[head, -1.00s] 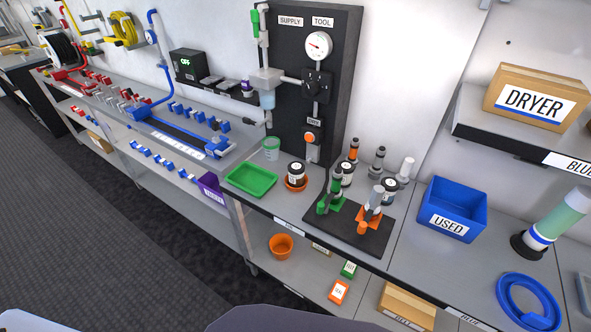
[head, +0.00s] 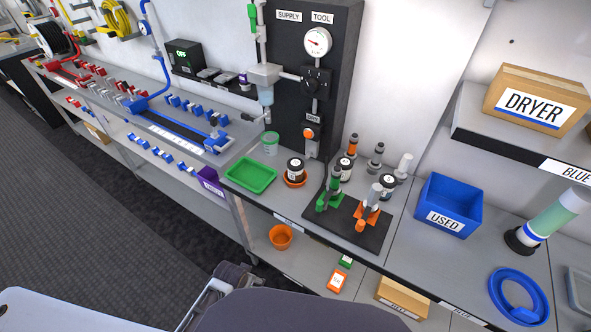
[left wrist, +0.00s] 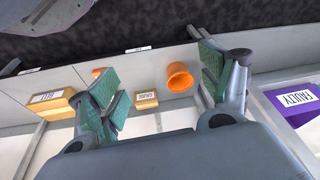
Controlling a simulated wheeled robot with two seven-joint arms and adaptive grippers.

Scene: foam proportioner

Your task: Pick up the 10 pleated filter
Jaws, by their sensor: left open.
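I cannot make out a pleated filter marked 10 in either view. Small dark jars with white labels, one on an orange dish (head: 295,170) and others behind the black stand (head: 345,222), have print too small to read. My left gripper (left wrist: 163,86) is open and empty in the left wrist view, its green-padded fingers wide apart. An orange cup (left wrist: 179,77) and a small cardboard box (left wrist: 146,100) show beyond and between the fingers, apart from them. In the head view, part of my left gripper shows at the bottom edge, in front of the lower shelf. My right gripper is not in view.
The orange cup (head: 280,236), an orange packet (head: 337,281) and a cardboard box (head: 403,297) are on the lower shelf, under the bench. A purple FAULTY bin (left wrist: 297,107) is at the right. A green tray (head: 250,174) and blue USED bin (head: 449,204) stand on top.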

